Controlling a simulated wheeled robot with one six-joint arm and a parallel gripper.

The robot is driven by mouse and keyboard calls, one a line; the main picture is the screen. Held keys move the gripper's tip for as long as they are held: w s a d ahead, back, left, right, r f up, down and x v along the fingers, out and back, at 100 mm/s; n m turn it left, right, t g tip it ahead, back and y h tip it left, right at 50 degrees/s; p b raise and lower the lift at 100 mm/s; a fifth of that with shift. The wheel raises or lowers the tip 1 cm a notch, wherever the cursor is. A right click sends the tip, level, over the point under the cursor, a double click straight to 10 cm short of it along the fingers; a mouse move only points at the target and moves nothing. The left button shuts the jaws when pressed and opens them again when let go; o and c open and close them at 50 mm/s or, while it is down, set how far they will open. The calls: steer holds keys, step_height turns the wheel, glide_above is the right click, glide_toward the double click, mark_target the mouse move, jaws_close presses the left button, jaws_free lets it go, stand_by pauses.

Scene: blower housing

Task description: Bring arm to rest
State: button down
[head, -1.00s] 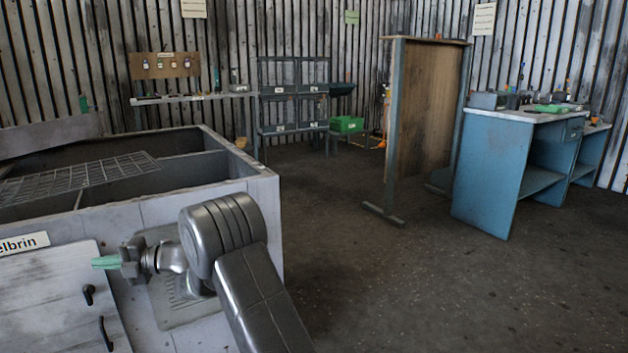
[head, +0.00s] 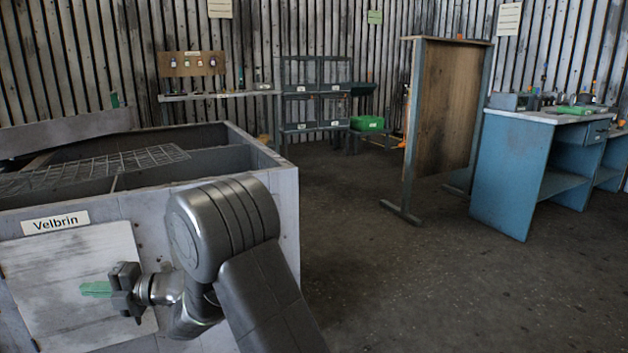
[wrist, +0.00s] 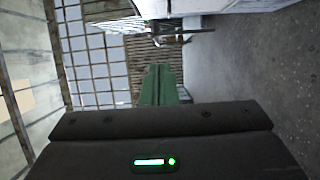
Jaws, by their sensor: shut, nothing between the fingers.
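My gripper (head: 97,289) is in front of the grey blower housing (head: 285,215), on its near side by the panel below the "Velbrin" label. Its green fingers point left in the head view and are shut with nothing between them. In the wrist view the green fingers (wrist: 158,85) show closed together at the middle, above the dark gripper body. My arm is folded, its large grey elbow in front of the housing's right corner. Whether the gripper touches the panel cannot be told.
The housing's open top holds a wire grid (head: 95,168). A wooden board on a blue frame (head: 440,125) stands behind to the right. A blue workbench (head: 510,175) is at the far right. A green bin (head: 367,123) sits by the back shelves. The floor (head: 400,280) on the right is clear.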

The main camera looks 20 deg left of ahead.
steer(key=s+d+p, duration=0.1)
steer(key=s+d, duration=0.1)
steer(key=s, duration=0.3)
steer(key=p+v, duration=0.1)
steer(key=v, duration=0.7)
steer(key=shift+w+d, duration=0.2)
steer(key=shift+w, duration=0.25)
steer(key=shift+w, duration=0.15)
